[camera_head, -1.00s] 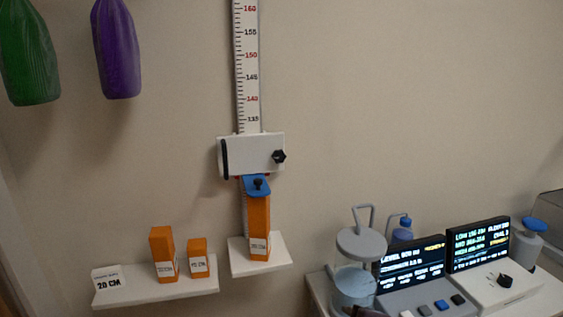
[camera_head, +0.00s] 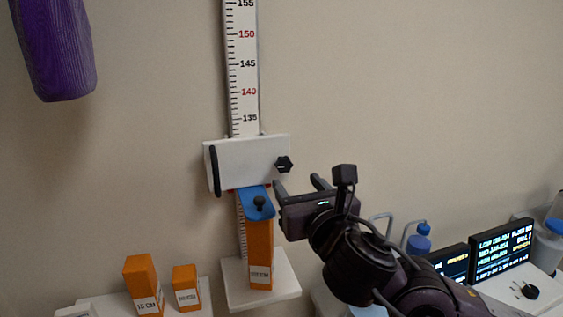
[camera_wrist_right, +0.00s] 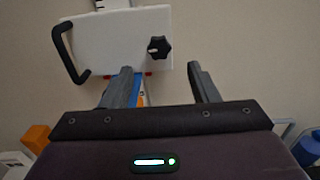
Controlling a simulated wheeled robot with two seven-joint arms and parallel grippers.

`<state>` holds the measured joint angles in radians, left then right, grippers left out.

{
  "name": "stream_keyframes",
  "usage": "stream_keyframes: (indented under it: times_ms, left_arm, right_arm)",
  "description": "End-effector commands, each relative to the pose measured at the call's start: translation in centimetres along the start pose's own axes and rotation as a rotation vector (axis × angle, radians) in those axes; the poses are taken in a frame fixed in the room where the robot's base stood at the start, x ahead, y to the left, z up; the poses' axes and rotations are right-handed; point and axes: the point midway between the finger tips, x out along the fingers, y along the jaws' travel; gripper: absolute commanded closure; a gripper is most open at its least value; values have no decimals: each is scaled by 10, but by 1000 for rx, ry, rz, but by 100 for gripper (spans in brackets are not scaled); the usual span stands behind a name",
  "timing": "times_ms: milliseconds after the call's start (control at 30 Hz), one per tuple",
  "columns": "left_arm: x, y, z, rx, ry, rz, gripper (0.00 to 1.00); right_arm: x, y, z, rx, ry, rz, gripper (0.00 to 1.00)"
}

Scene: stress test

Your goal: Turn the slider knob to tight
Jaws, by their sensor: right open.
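The slider (camera_head: 243,163) is a white block on a vertical ruler (camera_head: 242,70) on the wall, with a black handle on its left side. Its black star-shaped knob (camera_head: 284,164) is at its right end; it also shows in the right wrist view (camera_wrist_right: 158,47). My right gripper (camera_head: 297,185) is open and empty, just below and right of the knob. In the right wrist view its two fingers (camera_wrist_right: 163,80) point up toward the slider, and the knob appears beyond the fingertips, between them. No finger visibly grips the knob. My left gripper is not in view.
Below the slider, a tall orange block (camera_head: 260,250) with a blue top piece (camera_head: 257,200) stands on a white shelf (camera_head: 285,285). Two orange blocks stand lower left. Screens (camera_head: 503,250) and a grey apparatus are at the lower right. The wall right of the slider is clear.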

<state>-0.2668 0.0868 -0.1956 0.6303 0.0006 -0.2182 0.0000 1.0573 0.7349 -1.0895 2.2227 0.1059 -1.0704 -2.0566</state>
Motion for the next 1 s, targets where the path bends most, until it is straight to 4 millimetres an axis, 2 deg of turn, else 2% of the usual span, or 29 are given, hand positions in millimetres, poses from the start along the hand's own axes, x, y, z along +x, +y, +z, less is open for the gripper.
stream_keyframes:
  times_ms: [200, 300, 433, 633, 800, 1000]
  left_arm:
    - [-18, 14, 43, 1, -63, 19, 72]
    - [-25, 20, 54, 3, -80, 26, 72]
    - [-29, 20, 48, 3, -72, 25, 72]
    - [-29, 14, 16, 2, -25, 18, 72]
    - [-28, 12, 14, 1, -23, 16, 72]
    - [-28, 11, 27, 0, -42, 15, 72]
  right_arm:
    - [35, 0, 4, 4, 1, -1, 46]
    - [50, 0, 4, 3, 1, -1, 46]
    - [64, 0, 3, 5, 1, 0, 46]
    - [71, 0, 1, 5, -1, 0, 46]
    - [71, 0, 0, 5, -1, 0, 46]
    - [70, 0, 0, 5, -1, 0, 72]
